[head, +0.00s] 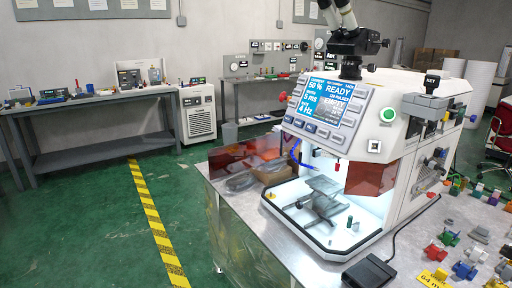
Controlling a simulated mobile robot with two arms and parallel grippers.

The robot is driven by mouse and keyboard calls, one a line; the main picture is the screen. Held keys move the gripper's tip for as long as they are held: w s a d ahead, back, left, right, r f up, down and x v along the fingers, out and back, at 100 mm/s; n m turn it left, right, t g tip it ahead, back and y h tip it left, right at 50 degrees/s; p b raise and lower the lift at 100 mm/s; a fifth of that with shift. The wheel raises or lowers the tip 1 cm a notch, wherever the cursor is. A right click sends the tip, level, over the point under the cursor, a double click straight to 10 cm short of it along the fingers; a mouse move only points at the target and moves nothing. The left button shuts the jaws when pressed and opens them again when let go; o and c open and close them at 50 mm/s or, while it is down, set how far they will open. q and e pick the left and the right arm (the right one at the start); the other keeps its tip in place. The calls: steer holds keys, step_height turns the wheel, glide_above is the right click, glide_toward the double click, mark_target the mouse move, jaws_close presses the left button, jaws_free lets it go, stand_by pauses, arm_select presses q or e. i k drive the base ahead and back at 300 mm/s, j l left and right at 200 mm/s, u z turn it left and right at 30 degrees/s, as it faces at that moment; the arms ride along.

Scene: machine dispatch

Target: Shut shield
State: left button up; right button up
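A white machine with a lit work chamber (318,206) stands on the metal table; its front is open and a grey fixture (322,200) shows inside. A dark red see-through panel (372,177), likely part of the shield, covers the upper right side of the chamber. More red see-through panels (230,156) show at the left of the machine, by the table's edge; I cannot tell how they attach. Neither of my grippers is in view.
The machine has a screen (327,101), a green button (389,114) and a microscope (355,40). A black pedal (369,273) and several small coloured parts (465,270) lie on the table (300,262). The green floor at left is clear up to a workbench (95,97).

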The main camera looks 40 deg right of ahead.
mark_target(226, 159)
steer(key=i+z, duration=0.4)
steer(key=i+j+z, duration=0.15)
steer(key=i+z, duration=0.2)
steer(key=i+j+z, duration=0.2)
steer(key=i+z, duration=0.2)
steer(key=i+j+z, duration=0.55)
steer(key=z, duration=0.3)
steer(key=i+j+z, duration=0.3)
steer(key=z, duration=0.15)
steer(key=i+j+z, duration=0.15)
steer(key=j+z, duration=0.15)
steer(key=z, duration=0.15)
steer(key=i+j+z, duration=0.1)
steer(key=j+z, duration=0.8)
steer(key=i+l, duration=0.05)
steer(key=l, duration=0.05)
